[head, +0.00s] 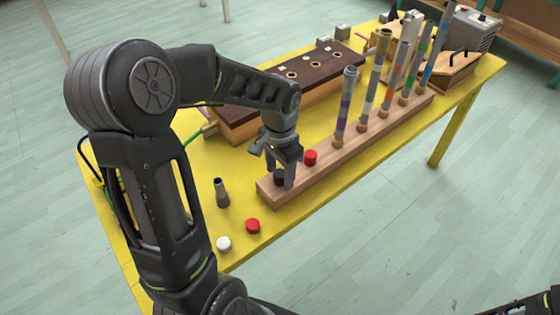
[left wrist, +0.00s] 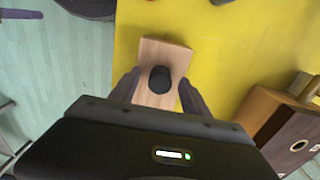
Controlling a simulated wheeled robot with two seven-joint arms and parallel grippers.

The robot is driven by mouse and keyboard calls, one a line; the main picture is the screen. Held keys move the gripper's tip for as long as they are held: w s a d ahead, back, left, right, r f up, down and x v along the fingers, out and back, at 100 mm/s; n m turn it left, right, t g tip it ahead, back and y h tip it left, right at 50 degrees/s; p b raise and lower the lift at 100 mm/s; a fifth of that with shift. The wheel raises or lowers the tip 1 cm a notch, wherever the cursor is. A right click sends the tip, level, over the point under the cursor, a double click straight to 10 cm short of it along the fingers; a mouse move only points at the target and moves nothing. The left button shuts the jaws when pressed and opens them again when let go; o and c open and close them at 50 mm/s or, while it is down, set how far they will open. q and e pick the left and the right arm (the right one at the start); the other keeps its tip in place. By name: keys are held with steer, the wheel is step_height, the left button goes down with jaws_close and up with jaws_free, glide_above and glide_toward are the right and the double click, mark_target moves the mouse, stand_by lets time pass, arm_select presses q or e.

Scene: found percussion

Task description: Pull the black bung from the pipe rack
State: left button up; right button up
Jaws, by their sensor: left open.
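The black bung (head: 279,177) sits at the near left end of the wooden pipe rack (head: 330,157). In the left wrist view the bung (left wrist: 160,79) stands on the end of the rack (left wrist: 163,50). My left gripper (head: 282,182) points down over it, open, with one finger on each side of the bung. In the left wrist view the left gripper (left wrist: 159,88) shows a gap between each finger and the bung. A red bung (head: 310,157) sits farther along the rack. Part of my right arm shows at the lower right, but its gripper does not.
Several coloured pipes (head: 345,105) stand upright in the rack. A dark pipe piece (head: 221,192), a red bung (head: 252,226) and a white bung (head: 224,243) are on the yellow table (head: 320,205). A dark-topped wooden box (head: 290,75) lies behind the rack.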

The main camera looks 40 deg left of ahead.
mark_target(280, 173)
arm_select(q)
steer(key=shift+f, duration=0.4)
steer(key=shift+c, duration=0.3)
jaws_close()
steer(key=shift+r, duration=0.2)
steer(key=shift+r+p, duration=1.15)
steer(key=shift+r, duration=0.15)
steer(key=shift+r+p, duration=1.2)
steer(key=shift+r, duration=0.35)
